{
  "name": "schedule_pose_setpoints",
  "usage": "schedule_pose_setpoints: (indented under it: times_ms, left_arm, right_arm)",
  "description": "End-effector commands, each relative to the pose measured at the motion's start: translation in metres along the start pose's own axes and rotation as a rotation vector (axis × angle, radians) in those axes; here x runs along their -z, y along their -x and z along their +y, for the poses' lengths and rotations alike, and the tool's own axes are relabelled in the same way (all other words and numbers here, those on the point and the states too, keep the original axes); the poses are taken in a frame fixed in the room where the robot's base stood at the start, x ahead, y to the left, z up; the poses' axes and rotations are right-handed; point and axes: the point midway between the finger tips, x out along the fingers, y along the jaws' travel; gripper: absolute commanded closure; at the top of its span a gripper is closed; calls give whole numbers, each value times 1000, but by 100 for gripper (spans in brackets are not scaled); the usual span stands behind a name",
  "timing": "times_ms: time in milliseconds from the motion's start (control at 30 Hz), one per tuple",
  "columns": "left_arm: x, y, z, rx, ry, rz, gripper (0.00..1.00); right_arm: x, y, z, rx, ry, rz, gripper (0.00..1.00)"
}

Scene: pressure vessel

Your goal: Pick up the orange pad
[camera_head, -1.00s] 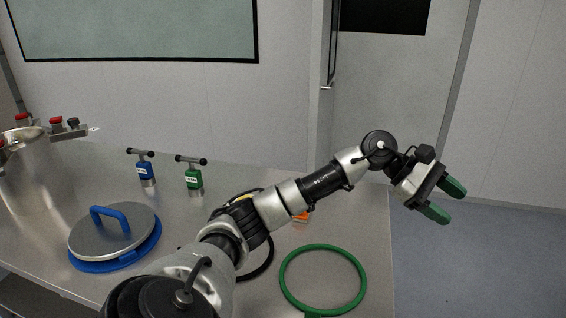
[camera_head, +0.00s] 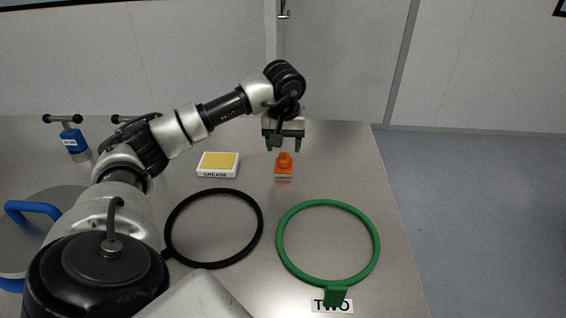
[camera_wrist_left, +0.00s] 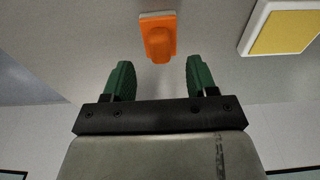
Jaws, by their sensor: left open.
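The orange pad (camera_head: 284,166) lies on the metal table, with a raised knob on top and a pale layer beneath. It also shows in the left wrist view (camera_wrist_left: 158,38), beyond the fingertips and between their lines. My left gripper (camera_head: 284,146) points down just behind and above the pad in the head view. Its two green fingers are apart, and nothing is between them in the left wrist view (camera_wrist_left: 158,72). The pad is clear of both fingers. My right gripper is not in view.
A white box with a yellow top labelled GREASE (camera_head: 218,164) sits left of the pad. A black ring (camera_head: 168,212) and a green ring (camera_head: 329,203) lie in front. The table's right edge is near.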

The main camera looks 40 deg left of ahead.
Motion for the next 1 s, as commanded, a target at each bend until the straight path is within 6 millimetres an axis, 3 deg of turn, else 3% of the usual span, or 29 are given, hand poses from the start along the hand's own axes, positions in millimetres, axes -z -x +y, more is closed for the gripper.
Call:
schedule_pose_setpoints:
  times_ms: [300, 600, 833, 1000]
  left_arm:
    - [0, -44, 0, 0, 0, -1, 43]
    - [0, -50, 0, -2, 1, 2, 43]
    - [0, -50, 0, -2, 1, 2, 76]
    - [0, -49, 0, -2, 1, 2, 77]
  right_arm:
    - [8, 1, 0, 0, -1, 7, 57]
    - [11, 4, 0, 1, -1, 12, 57]
    - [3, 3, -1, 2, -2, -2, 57]
    - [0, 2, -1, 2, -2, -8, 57]
